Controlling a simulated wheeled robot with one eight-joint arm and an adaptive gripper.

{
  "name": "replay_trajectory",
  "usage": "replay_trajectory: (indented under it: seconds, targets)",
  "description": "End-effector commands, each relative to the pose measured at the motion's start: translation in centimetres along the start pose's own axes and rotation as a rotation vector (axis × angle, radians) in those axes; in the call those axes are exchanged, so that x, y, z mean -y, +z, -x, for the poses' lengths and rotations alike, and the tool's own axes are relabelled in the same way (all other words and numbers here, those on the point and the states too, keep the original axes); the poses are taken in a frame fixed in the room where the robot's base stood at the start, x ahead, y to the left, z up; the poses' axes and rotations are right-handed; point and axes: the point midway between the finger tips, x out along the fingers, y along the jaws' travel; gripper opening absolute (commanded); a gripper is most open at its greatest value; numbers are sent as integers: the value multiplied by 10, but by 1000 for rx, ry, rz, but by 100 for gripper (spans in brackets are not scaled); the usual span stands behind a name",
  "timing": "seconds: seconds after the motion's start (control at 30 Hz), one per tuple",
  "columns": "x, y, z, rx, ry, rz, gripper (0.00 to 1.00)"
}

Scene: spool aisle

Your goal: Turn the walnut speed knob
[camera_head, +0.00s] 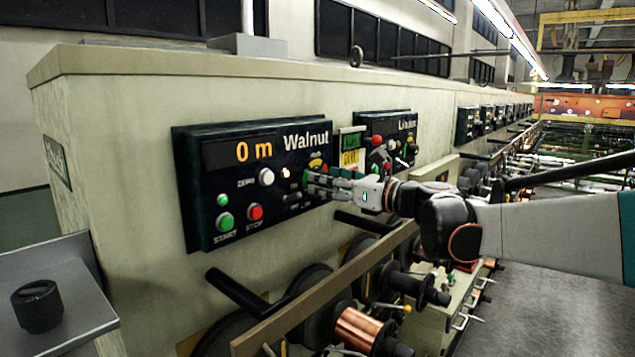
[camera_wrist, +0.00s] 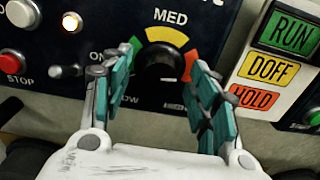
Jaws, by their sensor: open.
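The Walnut panel (camera_head: 228,180) is a dark box on the cream wall, with "0 m" in orange on its display. In the wrist view the speed knob (camera_wrist: 160,75) is a black dial under a coloured arc, yellow below "MED" and red to the right. My gripper (camera_wrist: 165,52) is open, with one teal finger on each side of the knob. I cannot tell whether either finger touches it. In the head view my gripper (camera_head: 316,185) is at the panel's lower right and hides most of the knob.
A white ZERO button (camera_head: 266,177), green START button (camera_head: 225,222) and red STOP button (camera_head: 255,212) are left of my gripper. A RUN/DOFF/HOLD sign (camera_wrist: 268,70) stands close on the right. Below are a wooden rail (camera_head: 320,295) and copper spools (camera_head: 358,328).

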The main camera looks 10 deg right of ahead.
Motion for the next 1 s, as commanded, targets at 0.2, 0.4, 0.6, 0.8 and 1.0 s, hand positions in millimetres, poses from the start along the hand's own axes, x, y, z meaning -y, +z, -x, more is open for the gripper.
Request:
replay_trajectory:
  seconds: [0.2, 0.4, 0.6, 0.8, 1.0]
  targets:
    - [1, 0, 35, 0, -5, 0, 54]
    - [-1, 0, 61, 0, -2, 0, 54]
    - [-2, -1, 70, 0, -1, 0, 54]
    - [-2, -1, 70, 0, 0, 0, 54]
    - [-2, -1, 70, 0, -1, 0, 54]
